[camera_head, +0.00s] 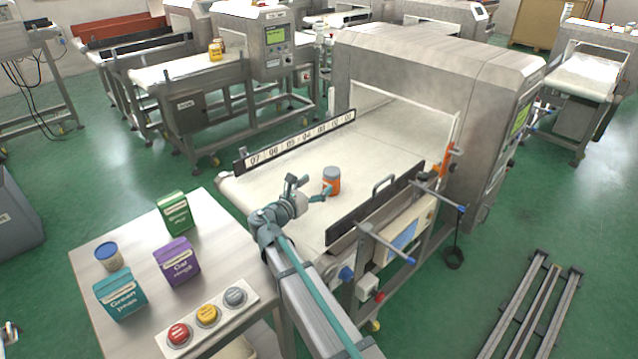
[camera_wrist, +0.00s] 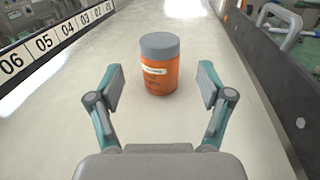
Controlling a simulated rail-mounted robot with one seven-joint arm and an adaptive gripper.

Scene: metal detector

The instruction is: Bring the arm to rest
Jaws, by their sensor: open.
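My gripper (camera_head: 309,188) is over the near end of the white conveyor belt (camera_head: 375,140). In the wrist view my gripper (camera_wrist: 160,88) is open, with its two fingers wide apart and nothing between the pads. An orange jar with a grey lid (camera_head: 331,181) stands upright on the belt just beyond the fingertips. The jar also shows in the wrist view (camera_wrist: 160,68), centred ahead of the fingers and apart from them. My arm reaches in from the bottom of the head view.
The metal detector housing (camera_head: 430,75) arches over the belt. A numbered rail (camera_head: 296,141) and a dark guard (camera_head: 375,205) flank it.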

